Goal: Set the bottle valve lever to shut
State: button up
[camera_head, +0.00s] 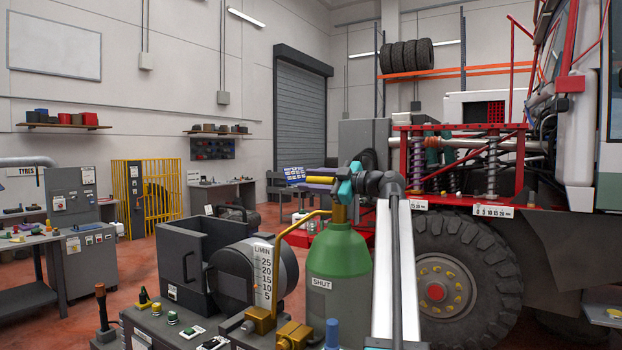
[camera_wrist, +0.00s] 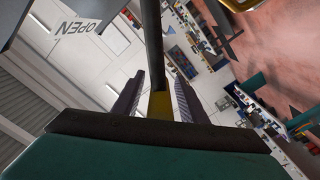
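The green bottle (camera_head: 338,262) stands upright at centre right in the head view, with a SHUT label on its shoulder and a brass valve (camera_head: 339,213) on top. My gripper (camera_head: 316,183), with teal parts and purple-grey fingers, is level with the valve top, just above it. In the wrist view a dark bar with a yellow base (camera_wrist: 159,106), seemingly the valve lever, runs between my two fingers. The fingers stand apart, with gaps beside the bar. An OPEN label (camera_wrist: 78,27) shows at upper left there. My arm and gripper hide much of the lever in the head view.
A yellow pipe (camera_head: 290,229) curves beside the bottle near a flow scale (camera_head: 263,277) and a dark drum. Brass fittings (camera_head: 294,334) and a blue knob (camera_head: 332,332) sit low in front. The truck wheel (camera_head: 450,285) is at right. Open floor lies behind.

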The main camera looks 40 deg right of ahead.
jog(key=shift+w, duration=0.1)
grip_shut()
